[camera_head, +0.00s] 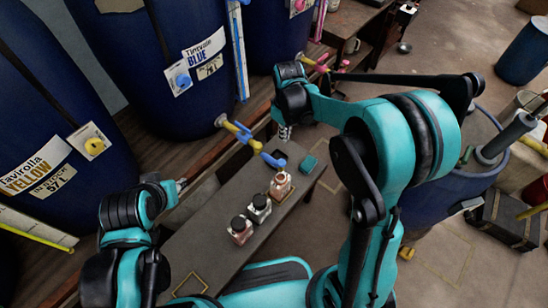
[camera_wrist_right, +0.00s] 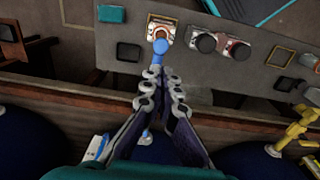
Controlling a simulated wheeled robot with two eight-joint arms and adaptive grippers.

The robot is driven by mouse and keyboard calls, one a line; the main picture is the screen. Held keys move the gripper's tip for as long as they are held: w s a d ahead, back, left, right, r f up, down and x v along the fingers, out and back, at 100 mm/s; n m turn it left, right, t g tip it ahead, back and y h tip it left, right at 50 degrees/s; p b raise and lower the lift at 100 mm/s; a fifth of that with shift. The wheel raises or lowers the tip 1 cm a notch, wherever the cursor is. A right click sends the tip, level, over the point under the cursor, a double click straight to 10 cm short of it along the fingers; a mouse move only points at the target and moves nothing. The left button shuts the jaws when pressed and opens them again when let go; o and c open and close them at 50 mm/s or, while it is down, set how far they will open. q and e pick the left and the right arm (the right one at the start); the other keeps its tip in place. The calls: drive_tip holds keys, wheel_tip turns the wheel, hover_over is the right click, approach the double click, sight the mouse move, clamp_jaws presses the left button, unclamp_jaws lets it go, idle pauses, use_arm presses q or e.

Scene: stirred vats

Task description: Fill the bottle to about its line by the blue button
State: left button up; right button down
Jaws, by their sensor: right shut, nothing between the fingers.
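The open bottle (camera_head: 280,187) stands on the narrow dark table, just below the blue spout end (camera_head: 272,159). In the right wrist view the bottle (camera_wrist_right: 152,34) sits directly beyond the blue spout tip; its line and fill level are too small to read. The blue button (camera_head: 182,80) is on a white plate on the vat labelled BLUE. My right gripper (camera_head: 285,133) is beside the spout, to the right of the button and apart from it. In its wrist view its fingers (camera_wrist_right: 160,92) are together and empty. My left gripper (camera_head: 181,184) is left of the table; its opening is unclear.
Two black-capped bottles (camera_head: 258,207) (camera_head: 240,229) stand nearer on the table (camera_head: 205,245). A teal item (camera_head: 308,165) lies at its far end. A yellow button (camera_head: 95,146) is on the left vat. A blue tub (camera_head: 430,205) stands to the right, behind my right arm.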

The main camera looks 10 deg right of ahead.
sight(282, 162)
drive_tip(key=shift+w+a+f, duration=0.15)
drive_tip(key=shift+a+f, duration=0.1)
drive_tip(key=shift+a, duration=0.05)
drive_tip(key=shift+f, duration=0.1)
wheel_tip(282, 162, down, 14)
drive_tip(key=b, duration=0.5)
drive_tip(key=shift+b, duration=0.35)
